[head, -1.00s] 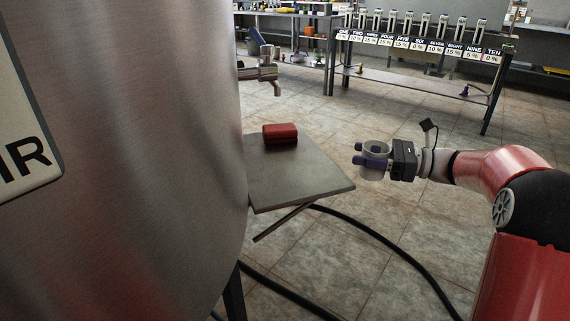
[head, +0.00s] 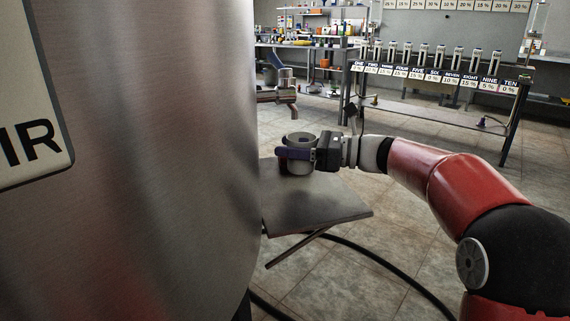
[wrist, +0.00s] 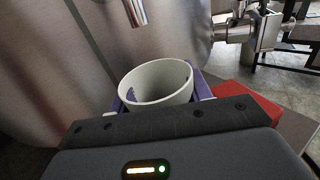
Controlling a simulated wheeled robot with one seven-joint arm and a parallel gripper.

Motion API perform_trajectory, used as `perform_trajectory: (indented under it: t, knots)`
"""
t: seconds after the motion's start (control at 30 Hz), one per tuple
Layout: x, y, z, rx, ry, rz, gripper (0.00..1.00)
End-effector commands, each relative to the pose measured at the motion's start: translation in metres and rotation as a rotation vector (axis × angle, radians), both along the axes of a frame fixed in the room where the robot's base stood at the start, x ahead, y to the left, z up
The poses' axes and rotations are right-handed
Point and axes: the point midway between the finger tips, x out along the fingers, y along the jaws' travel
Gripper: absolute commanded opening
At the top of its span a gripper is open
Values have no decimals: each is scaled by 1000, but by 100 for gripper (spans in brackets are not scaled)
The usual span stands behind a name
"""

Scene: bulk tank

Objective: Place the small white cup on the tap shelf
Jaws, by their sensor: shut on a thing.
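My gripper (head: 297,153) is shut on the small white cup (head: 299,141), its purple fingers on either side of it. The cup is upright, and its open rim shows in the wrist view (wrist: 156,84). In the head view the cup appears over the back part of the tap shelf (head: 325,205), a flat metal plate on the side of the tank. I cannot tell whether its base touches the shelf. The metal tap (head: 284,95) is above and behind the cup; its spout (wrist: 136,12) also shows in the wrist view.
The large steel tank (head: 150,150) stands left. A black hose (head: 370,265) runs below the shelf. The shelf's front part is bare.

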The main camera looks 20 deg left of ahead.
Motion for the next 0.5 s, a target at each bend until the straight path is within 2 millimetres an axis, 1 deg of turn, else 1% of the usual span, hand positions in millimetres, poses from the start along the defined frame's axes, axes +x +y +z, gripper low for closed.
perform_trajectory:
  t: [0.03,0.1,0.23,0.4,0.5]
  knots:
    - [-1,8,-1,0,0,1,23]
    - [-1,14,-1,0,0,1,23]
    - [-1,17,-5,-1,1,-2,23]
    - [-1,17,-29,-1,3,-1,23]
    - [-1,17,-36,0,1,-1,23]
